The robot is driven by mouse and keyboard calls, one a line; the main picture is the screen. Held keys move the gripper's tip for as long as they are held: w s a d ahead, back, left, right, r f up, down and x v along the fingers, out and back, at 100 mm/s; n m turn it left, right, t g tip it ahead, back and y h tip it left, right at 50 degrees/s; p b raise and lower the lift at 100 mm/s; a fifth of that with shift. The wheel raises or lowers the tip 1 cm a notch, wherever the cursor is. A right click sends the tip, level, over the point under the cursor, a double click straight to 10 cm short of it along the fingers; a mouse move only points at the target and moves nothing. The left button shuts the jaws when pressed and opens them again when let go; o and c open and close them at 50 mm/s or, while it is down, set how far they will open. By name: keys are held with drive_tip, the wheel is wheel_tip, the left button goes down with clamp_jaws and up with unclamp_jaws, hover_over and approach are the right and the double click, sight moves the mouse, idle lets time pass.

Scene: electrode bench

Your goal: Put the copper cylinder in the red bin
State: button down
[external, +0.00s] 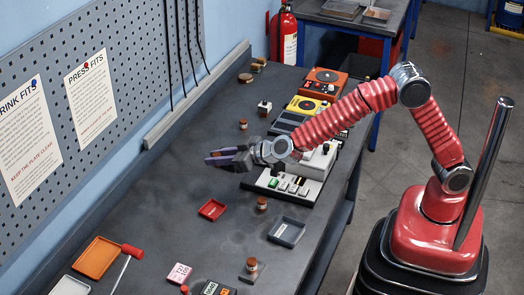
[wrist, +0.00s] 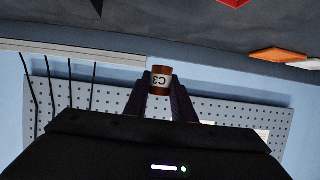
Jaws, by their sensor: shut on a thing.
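My gripper (external: 211,158) is held out level above the bench, near the pegboard side. In the wrist view its two dark fingers (wrist: 160,92) are shut on a copper cylinder (wrist: 161,77) with a white band marked C3, which shows upside down. In the external view the fingers mostly hide the held cylinder; only a small orange-brown patch shows. The red bin (external: 212,209) is a small, shallow red tray on the bench, below the gripper and nearer the camera. A red piece also shows at the top of the wrist view (wrist: 233,2). The cylinder is clear of the bin.
A copper-coloured cylinder (external: 262,204) stands right of the red bin, beside a grey tray (external: 288,231). Another stands on a small plate (external: 251,267). An orange tray (external: 97,257) lies at front left. Several devices (external: 298,178) line the right edge. Bare bench surrounds the red bin.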

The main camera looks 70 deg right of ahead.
drive_tip(key=s+a+f+n+g+y, duration=0.1)
drive_tip(key=s+a+n+y, duration=0.3)
drive_tip(key=a, duration=0.4)
drive_tip(key=shift+s+a+f+y, duration=0.2)
drive_tip(key=shift+f+y, duration=0.05)
drive_tip(key=shift+y, duration=0.35)
hover_over(221, 214)
drive_tip(key=shift+w+d+f, duration=0.1)
drive_tip(key=shift+f, duration=1.5)
drive_tip(key=shift+w+d+f, duration=0.1)
drive_tip(key=shift+f, duration=1.45)
drive_tip(key=shift+f, duration=1.85)
drive_tip(key=shift+f, duration=0.1)
drive_tip(key=c, duration=1.5)
unclamp_jaws()
